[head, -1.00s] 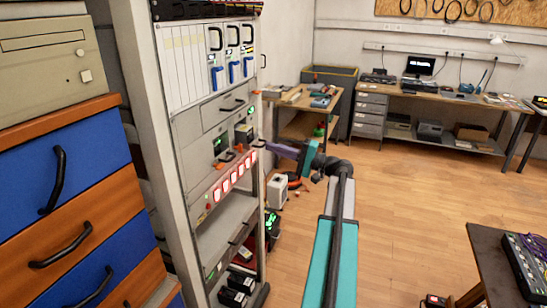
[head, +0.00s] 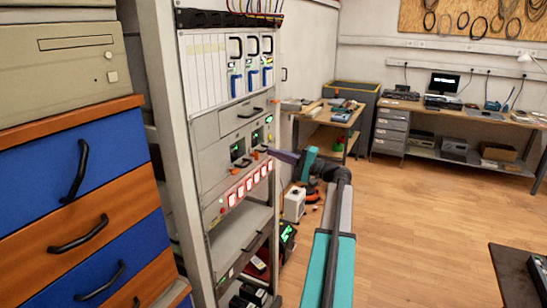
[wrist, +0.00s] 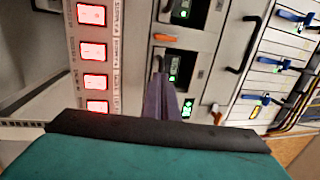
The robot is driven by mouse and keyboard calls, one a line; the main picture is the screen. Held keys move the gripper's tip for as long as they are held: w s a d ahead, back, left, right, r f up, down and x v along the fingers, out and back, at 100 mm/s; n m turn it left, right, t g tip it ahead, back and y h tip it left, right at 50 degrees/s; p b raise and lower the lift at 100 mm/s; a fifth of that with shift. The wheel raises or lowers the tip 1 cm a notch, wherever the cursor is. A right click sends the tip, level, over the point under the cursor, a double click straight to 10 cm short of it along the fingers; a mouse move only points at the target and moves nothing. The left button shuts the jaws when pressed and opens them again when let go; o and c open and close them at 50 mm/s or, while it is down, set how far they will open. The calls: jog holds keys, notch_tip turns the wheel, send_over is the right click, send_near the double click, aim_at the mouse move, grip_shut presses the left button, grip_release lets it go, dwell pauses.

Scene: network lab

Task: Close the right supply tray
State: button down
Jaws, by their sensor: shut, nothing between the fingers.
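The right supply tray (head: 258,135) is in the grey rack, with a green-lit window, and looks about level with the panel. It also shows in the wrist view (wrist: 188,76), with a dark handle and an orange latch below. I cannot tell whether a small gap is left at its edge. The left supply tray (head: 237,150) sits beside it with a similar front and looks flush. My gripper (head: 273,153) has its purple fingers together and empty, just in front of the right tray's lower part. In the wrist view the fingers (wrist: 160,85) cover part of that front.
A row of red-lit switches (head: 248,183) lies below the trays. Blue-handled modules (head: 251,75) are above. A blue and orange drawer cabinet (head: 75,205) stands at left. A workbench (head: 325,115) is behind the rack. Open wooden floor (head: 420,220) lies to the right.

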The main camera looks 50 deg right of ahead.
jog(key=shift+w, duration=0.15)
jog(key=b+v, duration=0.4)
jog(key=v, duration=1)
jog(key=shift+a, duration=0.1)
dwell(0.3)
